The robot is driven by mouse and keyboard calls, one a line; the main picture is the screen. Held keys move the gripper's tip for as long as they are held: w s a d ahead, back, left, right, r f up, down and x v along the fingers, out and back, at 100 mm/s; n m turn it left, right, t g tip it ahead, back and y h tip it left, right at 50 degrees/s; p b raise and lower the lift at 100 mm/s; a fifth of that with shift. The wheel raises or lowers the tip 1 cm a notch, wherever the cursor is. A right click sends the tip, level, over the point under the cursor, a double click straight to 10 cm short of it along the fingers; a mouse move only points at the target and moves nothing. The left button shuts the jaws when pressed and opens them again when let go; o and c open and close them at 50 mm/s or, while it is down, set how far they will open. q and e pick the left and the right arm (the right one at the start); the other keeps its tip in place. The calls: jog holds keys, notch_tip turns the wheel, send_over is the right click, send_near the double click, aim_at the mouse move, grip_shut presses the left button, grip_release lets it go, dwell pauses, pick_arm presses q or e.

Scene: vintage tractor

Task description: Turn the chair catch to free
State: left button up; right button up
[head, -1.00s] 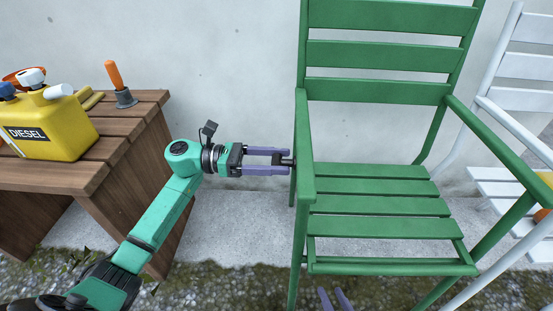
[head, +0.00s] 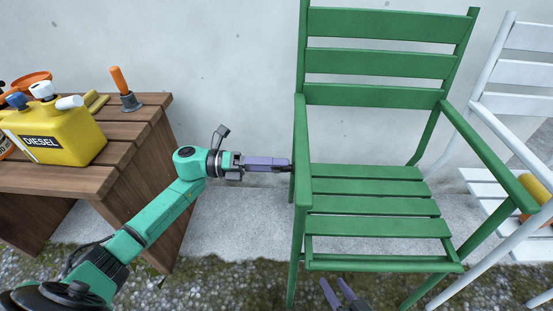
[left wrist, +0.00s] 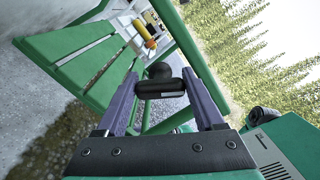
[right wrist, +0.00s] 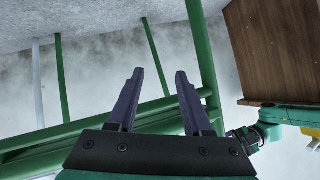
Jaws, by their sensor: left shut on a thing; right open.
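The green slatted chair (head: 378,228) stands against the wall, right of centre in the head view. Its catch, a black knob with a rounded end (left wrist: 160,88), shows between the fingers in the left wrist view. My left gripper (head: 288,165) is shut on the catch at the chair's left side, with its fingers seen edge-on. In the head view the fingers and chair frame mostly hide the catch. My right gripper (head: 340,290) is open and empty at the bottom edge, in front of the seat. It also shows in the right wrist view (right wrist: 157,75), below green chair bars.
A wooden bench (head: 130,150) at left carries a yellow diesel can (head: 62,140) and an orange-handled tool (head: 122,85). A white chair (head: 500,105) stands close on the right with a yellow-and-orange roll (head: 536,185) on it. The gravel in front is clear.

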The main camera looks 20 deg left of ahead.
pick_arm(q)
jog(key=n+p, duration=0.2)
jog(key=n, duration=0.2)
jog(key=shift+n+p, duration=0.4)
jog(key=shift+f+n+p, duration=0.15)
jog(key=shift+n+p, duration=0.2)
jog(key=shift+n, duration=0.35)
pick_arm(e)
jog(key=s+d+r+g+h, duration=0.1)
jog(key=d+r+g+h, duration=0.2)
jog(key=d, duration=0.4)
jog(key=shift+s+d+r+g, duration=0.35)
jog(key=shift+r+g, duration=0.1)
jog(key=shift+g, duration=0.55)
pick_arm(q)
jog(key=o, duration=1.4)
